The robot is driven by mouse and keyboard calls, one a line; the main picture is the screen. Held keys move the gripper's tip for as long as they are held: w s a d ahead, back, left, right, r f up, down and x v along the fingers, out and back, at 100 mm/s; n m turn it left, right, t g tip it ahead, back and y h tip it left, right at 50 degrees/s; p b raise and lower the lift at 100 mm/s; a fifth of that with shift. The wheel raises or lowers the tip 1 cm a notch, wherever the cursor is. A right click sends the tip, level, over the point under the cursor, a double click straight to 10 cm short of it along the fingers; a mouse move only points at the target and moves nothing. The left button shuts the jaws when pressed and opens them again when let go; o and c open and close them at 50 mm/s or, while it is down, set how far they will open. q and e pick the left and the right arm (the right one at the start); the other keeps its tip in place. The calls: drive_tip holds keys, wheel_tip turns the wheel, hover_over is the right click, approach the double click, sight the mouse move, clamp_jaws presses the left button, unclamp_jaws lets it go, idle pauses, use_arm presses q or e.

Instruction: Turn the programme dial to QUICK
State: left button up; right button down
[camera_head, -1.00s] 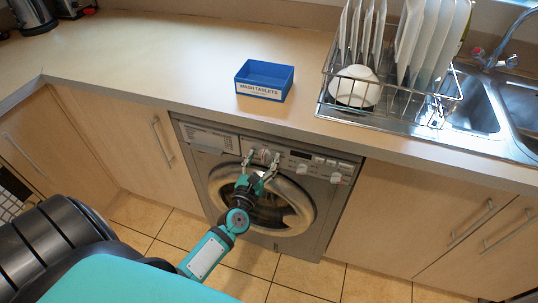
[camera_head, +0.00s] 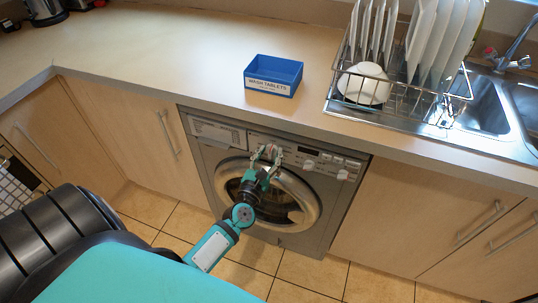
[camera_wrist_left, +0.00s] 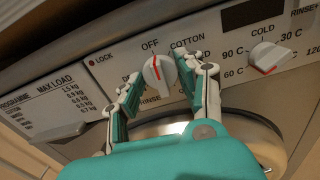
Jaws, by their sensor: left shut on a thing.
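The programme dial (camera_wrist_left: 157,72) is a white knob on the washing machine's (camera_head: 228,165) front panel. Its red pointer line points up, close to the OFF label. COTTON is printed to its upper right and RINSE below it; other labels are partly hidden by my fingers, and I cannot read QUICK. My left gripper (camera_head: 268,151) reaches the dial from the front, one finger on each side. In the left wrist view the left gripper (camera_wrist_left: 167,72) is shut on the dial. My right gripper is not in view.
A second white knob (camera_wrist_left: 268,57), for temperature, sits to the right of the dial. The detergent drawer (camera_head: 217,130) is to the left, the round door (camera_head: 312,205) below. The worktop (camera_head: 190,60) overhangs above, with a blue wash-tablets box (camera_head: 272,75) and a dish rack (camera_head: 400,100).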

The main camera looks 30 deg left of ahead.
use_arm(q)
drive_tip(key=m, duration=0.4)
drive_tip(key=shift+r+m+p, duration=0.1)
drive_tip(key=shift+m+p, duration=0.3)
drive_tip(key=m+p, duration=0.1)
drive_tip(key=m, duration=0.2)
drive_tip(key=shift+d+m, duration=0.1)
drive_tip(key=shift+m, duration=0.2)
drive_tip(key=m+p, duration=0.1)
drive_tip(key=m, duration=0.3)
drive_tip(key=shift+m, duration=0.3)
drive_tip(key=m+p, duration=0.1)
drive_tip(key=m, duration=0.2)
drive_tip(key=shift+m, duration=0.3)
drive_tip(key=m+p, duration=0.1)
drive_tip(key=m, duration=0.2)
drive_tip(key=shift+m+p, duration=0.3)
drive_tip(key=shift+p, duration=0.05)
drive_tip(key=m+p, duration=0.1)
drive_tip(key=m, duration=0.2)
drive_tip(key=shift+m, duration=0.3)
drive_tip(key=m+p, duration=0.1)
drive_tip(key=m, duration=0.2)
drive_tip(key=shift+f, duration=0.2)
drive_tip(key=shift+m+p, duration=0.35)
drive_tip(key=shift+m, duration=1.45)
